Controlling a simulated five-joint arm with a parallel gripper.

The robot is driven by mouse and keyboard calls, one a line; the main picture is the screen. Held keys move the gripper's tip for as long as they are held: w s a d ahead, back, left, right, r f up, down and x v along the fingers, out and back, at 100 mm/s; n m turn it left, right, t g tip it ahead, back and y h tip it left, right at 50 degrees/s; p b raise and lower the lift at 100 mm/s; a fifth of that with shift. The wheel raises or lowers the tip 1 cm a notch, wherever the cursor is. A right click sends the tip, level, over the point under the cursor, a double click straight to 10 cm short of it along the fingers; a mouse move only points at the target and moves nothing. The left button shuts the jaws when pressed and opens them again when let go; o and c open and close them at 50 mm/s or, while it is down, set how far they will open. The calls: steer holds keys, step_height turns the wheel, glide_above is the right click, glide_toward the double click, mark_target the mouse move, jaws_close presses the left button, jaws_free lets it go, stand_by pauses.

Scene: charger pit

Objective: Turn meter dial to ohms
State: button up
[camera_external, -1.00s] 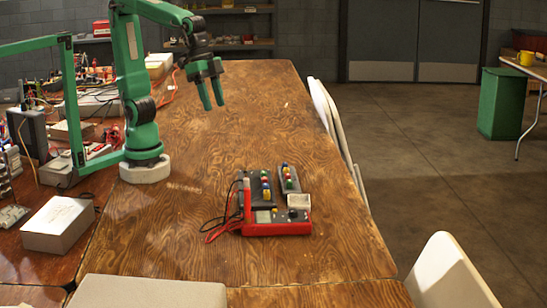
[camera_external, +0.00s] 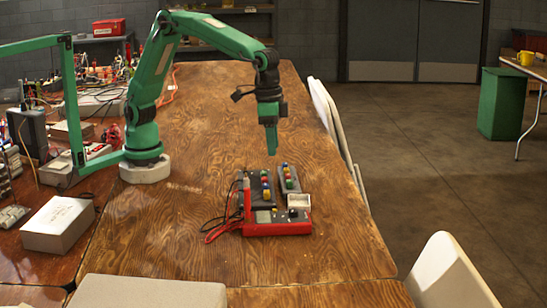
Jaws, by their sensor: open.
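The red meter (camera_external: 277,228) lies on the wooden table, its face up. Its dark dial (camera_external: 293,213) is at the right part of the face; the dial's setting is too small to read. My gripper (camera_external: 271,154) points straight down above the table, just behind the blocks and the meter, apart from them. It is open and empty; its fingers overlap in this view.
Two dark blocks with coloured knobs (camera_external: 289,178) stand behind the meter, near a small white box (camera_external: 299,200). Black and red leads (camera_external: 222,228) lie left of the meter. A white box (camera_external: 58,223) is at left. The table's front is mostly clear.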

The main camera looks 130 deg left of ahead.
steer(key=n+g, duration=0.1)
steer(key=n, duration=0.1)
glide_above(293, 210)
step_height(293, 210, down, 9)
steer(key=shift+r, duration=0.2)
steer(key=shift+f, duration=0.15)
steer(key=shift+f, duration=3.75)
steer(key=c, duration=1)
